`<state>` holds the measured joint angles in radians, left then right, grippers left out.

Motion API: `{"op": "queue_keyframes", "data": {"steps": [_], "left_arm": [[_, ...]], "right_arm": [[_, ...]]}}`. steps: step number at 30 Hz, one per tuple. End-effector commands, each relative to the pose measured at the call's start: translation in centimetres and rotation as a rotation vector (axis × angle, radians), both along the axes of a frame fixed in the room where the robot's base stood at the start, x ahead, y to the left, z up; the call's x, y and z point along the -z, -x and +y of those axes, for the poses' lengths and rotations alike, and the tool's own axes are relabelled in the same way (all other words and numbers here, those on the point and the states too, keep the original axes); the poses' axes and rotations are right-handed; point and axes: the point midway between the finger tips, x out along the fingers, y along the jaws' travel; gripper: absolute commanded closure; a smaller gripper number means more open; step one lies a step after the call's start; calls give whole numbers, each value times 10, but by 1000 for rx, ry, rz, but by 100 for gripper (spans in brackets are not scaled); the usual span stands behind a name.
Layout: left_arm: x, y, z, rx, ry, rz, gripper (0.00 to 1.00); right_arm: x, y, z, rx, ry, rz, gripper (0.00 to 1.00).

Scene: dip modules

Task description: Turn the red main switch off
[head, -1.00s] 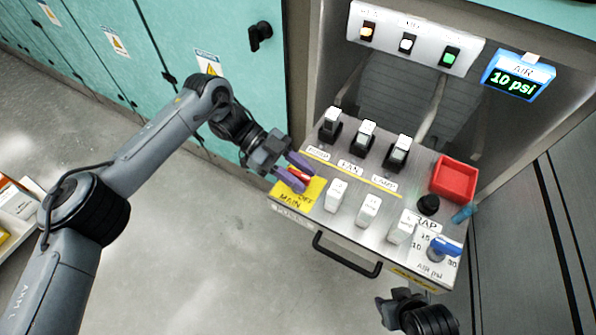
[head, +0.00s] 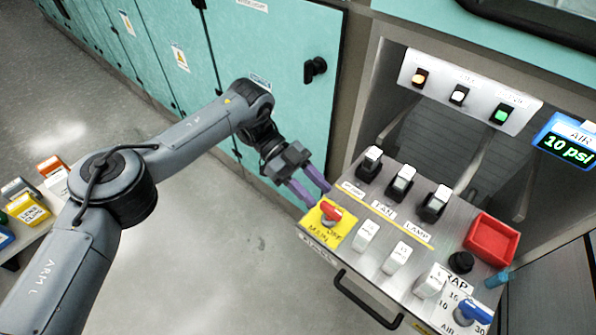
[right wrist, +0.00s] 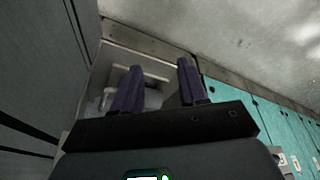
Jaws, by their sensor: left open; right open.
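The red main switch (head: 331,210) sits on a yellow plate (head: 313,221) marked MAIN and OFF, at the left corner of the sloped control panel (head: 390,230). Its red handle shows clear of the fingers; I cannot tell for sure which setting it points to. My left gripper (head: 314,195) has its purple fingers apart and empty, just behind and to the left of the switch in the head view. My right gripper (right wrist: 157,88) shows only in the right wrist view, open, with nothing between its fingers.
Labelled black-based switches (head: 403,183) and white rockers (head: 397,257) stand close to the right. A red tray (head: 491,240), black knob (head: 461,262) and blue valve (head: 473,311) lie further right. A black handle (head: 365,300) juts from the front. Teal cabinets (head: 270,60) stand behind my left arm.

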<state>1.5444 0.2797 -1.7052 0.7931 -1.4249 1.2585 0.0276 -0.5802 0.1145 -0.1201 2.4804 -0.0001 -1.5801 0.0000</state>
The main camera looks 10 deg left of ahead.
Motion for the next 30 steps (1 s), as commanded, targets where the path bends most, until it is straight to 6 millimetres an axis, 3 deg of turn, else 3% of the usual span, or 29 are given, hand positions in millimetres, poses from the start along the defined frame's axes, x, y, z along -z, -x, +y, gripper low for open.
{"op": "queue_keyframes", "data": {"steps": [15, 30], "left_arm": [[-18, -20, 36, 0, 0, 1, 57], [-19, -22, 39, 1, 0, 2, 57]], "right_arm": [[-8, 0, -1, -3, 4, 0, 57], [-8, 0, -2, -6, 10, 1, 57]]}}
